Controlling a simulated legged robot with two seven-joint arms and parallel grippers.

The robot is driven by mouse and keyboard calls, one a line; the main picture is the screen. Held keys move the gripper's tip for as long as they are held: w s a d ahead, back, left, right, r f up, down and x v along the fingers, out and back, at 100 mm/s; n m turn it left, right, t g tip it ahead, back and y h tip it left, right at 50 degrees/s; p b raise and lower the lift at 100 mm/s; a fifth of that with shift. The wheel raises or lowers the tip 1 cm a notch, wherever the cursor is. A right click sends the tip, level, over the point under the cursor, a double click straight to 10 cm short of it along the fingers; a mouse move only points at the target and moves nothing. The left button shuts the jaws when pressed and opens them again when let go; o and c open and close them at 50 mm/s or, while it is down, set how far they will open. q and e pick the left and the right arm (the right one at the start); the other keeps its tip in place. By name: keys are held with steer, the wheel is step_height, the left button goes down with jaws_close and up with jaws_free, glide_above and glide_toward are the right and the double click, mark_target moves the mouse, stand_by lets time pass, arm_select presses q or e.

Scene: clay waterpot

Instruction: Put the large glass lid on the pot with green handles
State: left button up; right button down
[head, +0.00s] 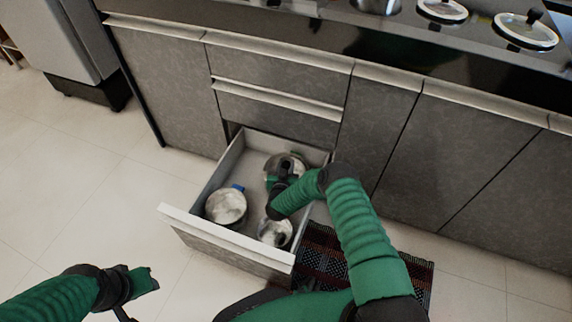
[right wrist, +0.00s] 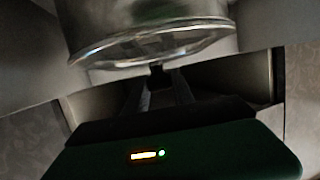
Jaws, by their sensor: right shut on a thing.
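The pot (head: 298,160) at the back of the open drawer is metallic, with a bit of green at its edge that looks like a handle. The large glass lid (head: 524,32), with a dark knob, lies on the counter at the upper right. My left gripper (head: 143,281) is low at the left, away from everything; its fingers are unclear.
The open drawer (head: 225,243) also holds a pot with a blue handle (head: 226,206) and a small pot (head: 274,232). A smaller glass lid (head: 442,11) lies on the counter (head: 440,50) left of the large one. A dark patterned rug (head: 320,255) lies on the floor.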

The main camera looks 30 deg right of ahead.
steer(key=c, duration=1)
jaws_free()
steer(key=shift+a, duration=0.1)
steer(key=p+v, duration=0.1)
steer(key=v, duration=0.1)
steer(key=p+v, duration=0.4)
steer(key=v, duration=0.1)
steer(key=shift+r, duration=0.35)
steer(key=shift+s+a, duration=0.1)
steer(key=shift+s, duration=0.05)
steer(key=shift+f, duration=0.15)
